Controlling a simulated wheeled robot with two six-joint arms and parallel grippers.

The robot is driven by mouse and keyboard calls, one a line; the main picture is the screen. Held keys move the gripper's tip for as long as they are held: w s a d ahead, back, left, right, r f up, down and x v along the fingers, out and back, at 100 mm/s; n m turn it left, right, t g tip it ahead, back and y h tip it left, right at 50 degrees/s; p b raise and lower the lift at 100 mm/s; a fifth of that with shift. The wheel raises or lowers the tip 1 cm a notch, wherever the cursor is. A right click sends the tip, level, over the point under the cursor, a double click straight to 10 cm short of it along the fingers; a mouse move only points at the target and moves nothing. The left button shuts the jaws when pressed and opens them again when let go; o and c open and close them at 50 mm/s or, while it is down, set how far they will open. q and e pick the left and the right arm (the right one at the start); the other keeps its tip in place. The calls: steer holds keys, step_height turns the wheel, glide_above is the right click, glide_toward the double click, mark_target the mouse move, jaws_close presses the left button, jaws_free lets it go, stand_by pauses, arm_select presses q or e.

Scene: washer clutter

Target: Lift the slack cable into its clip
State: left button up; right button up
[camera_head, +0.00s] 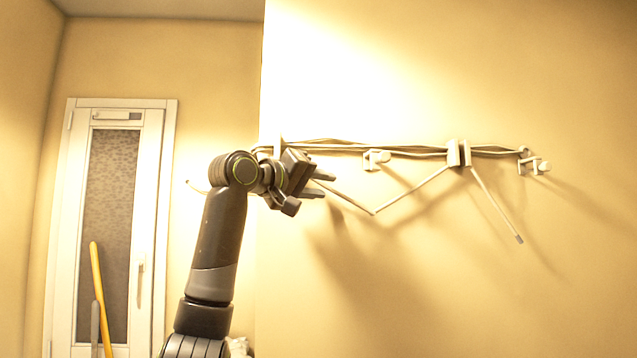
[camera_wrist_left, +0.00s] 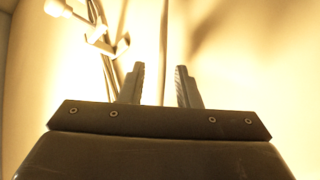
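The slack cable (camera_head: 411,191) is a thin pale line on the wall. My left gripper (camera_head: 323,184) is open at the cable's left part. In the left wrist view a cable (camera_wrist_left: 163,45) runs between the open fingers (camera_wrist_left: 160,87); I cannot tell whether they touch it. My right gripper is out of view.
A bundle of cables (camera_head: 410,149) runs along the wall above the sag. Another clip (camera_head: 534,167) is at its right end. A clip-like bracket (camera_wrist_left: 107,42) is left of the fingers in the wrist view. A door (camera_head: 109,230) and yellow handle (camera_head: 97,280) stand left.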

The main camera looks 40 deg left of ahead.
arm_select(q)
jaws_close()
stand_by(0.4)
steer(key=r+n+t+b, duration=0.1)
steer(key=w+r+n+t+b, duration=0.1)
steer(key=d+r+n+t+y+b, duration=0.1)
steer(key=b, duration=0.1)
steer(key=shift+w+d+r+n+t, duration=0.1)
steer(key=shift+w+r+n+t, duration=0.1)
steer(key=shift+r+n+t, duration=0.6)
steer(key=shift+r, duration=0.1)
steer(key=shift+r+y+b, duration=0.15)
steer(key=shift+y+b, duration=0.15)
steer(key=shift+y, duration=0.1)
steer(key=shift+r, duration=0.1)
